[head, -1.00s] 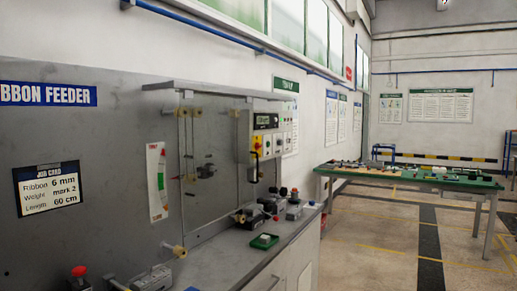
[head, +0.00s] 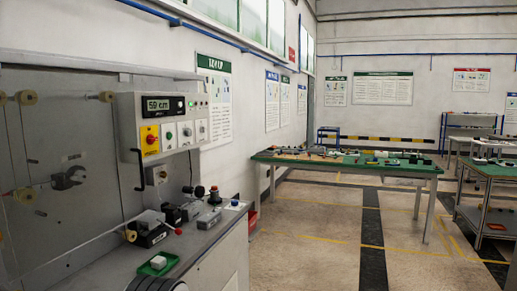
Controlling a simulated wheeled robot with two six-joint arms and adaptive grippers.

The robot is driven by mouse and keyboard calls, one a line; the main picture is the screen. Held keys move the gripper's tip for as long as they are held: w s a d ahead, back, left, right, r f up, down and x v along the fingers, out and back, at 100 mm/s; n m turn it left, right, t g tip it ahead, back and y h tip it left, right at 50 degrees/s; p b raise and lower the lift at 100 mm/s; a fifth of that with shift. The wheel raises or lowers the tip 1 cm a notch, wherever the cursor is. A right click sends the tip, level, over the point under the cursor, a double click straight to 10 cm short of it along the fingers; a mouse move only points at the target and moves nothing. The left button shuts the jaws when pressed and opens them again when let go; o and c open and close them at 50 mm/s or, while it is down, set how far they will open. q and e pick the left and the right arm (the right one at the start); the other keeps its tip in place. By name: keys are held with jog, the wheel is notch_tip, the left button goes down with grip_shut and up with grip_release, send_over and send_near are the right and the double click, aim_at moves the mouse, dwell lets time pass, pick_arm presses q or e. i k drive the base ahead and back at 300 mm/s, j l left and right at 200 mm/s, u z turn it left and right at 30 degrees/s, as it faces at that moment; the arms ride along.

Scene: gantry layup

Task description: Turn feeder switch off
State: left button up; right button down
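The grey feeder control box (head: 163,126) is on the left of the head view, at the right end of the feeder panel (head: 60,135). Its lit display (head: 164,105) reads about 59 cm; the last digit is hard to read. A yellow switch plate with a red knob (head: 150,138) is at its left, with several round knobs and lamps beside it. The knob positions are too small to tell.
The grey bench (head: 215,238) holds a clamp device with a red ball knob (head: 178,231), several small devices and a green tray (head: 158,263) with a white block. A pale ribbon (head: 75,254) runs to the clamp. A green-topped table (head: 345,164) stands beyond; floor between is open.

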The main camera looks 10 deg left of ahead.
aim_at(150, 138)
jog(key=i+l+z, duration=0.1)
jog(key=i, duration=0.75)
jog(key=i+l, duration=0.2)
jog(key=i, duration=0.7)
jog(key=i+l+u, duration=0.1)
jog(key=i+u, duration=0.2)
jog(key=u, duration=0.15)
jog(key=i+l+u, duration=0.2)
jog(key=u, duration=0.2)
jog(key=i+l+u, duration=0.6)
jog(key=u, duration=0.3)
jog(key=i+l+u, duration=0.1)
jog(key=l+u, duration=0.3)
jog(key=l, duration=0.15)
